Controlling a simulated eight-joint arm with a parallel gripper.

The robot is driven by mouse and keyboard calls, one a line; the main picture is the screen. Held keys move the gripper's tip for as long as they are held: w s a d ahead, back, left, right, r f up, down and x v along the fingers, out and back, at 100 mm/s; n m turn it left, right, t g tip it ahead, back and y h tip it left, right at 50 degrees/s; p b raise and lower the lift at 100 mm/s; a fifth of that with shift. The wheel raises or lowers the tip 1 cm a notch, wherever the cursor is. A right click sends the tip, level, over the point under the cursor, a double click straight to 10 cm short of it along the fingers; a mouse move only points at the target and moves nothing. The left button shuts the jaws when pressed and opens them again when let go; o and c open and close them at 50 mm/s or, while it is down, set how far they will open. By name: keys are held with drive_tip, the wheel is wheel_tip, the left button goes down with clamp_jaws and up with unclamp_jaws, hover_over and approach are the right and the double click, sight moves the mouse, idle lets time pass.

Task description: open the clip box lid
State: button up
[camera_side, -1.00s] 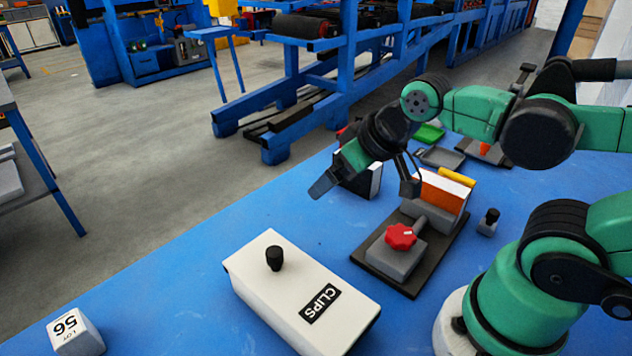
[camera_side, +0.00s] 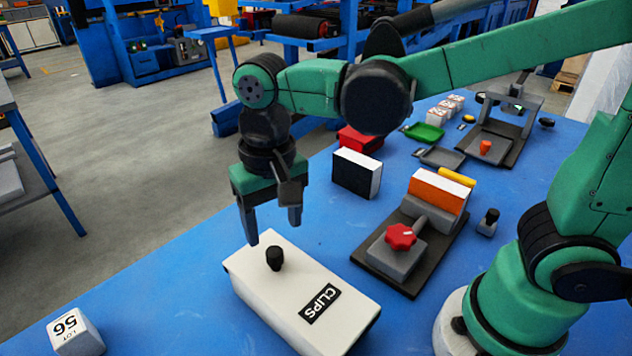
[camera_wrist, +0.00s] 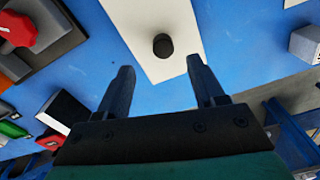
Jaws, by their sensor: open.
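The clip box (camera_side: 292,303) is a long white box with a black CLIPS label on its top, lying on the blue table. Its lid looks shut, and a black knob (camera_side: 275,258) stands up near its far end. My gripper (camera_side: 272,232) points down just above and behind that end of the box, open and empty. In the wrist view the knob (camera_wrist: 163,46) shows on the white lid (camera_wrist: 146,22), ahead of the two spread fingertips (camera_wrist: 160,72) and roughly centred between them. The fingers look apart from the knob.
A fixture with a red knob (camera_side: 401,236) and an orange-and-white block (camera_side: 437,193) stands right of the box. A black-and-white block (camera_side: 357,173) stands behind. A white LOT 56 cube (camera_side: 75,331) sits at the front left.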

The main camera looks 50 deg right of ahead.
sight(274, 251)
drive_tip(key=shift+a+f, duration=0.2)
drive_tip(key=shift+a, duration=0.05)
drive_tip(key=shift+f, duration=2.7)
clamp_jaws()
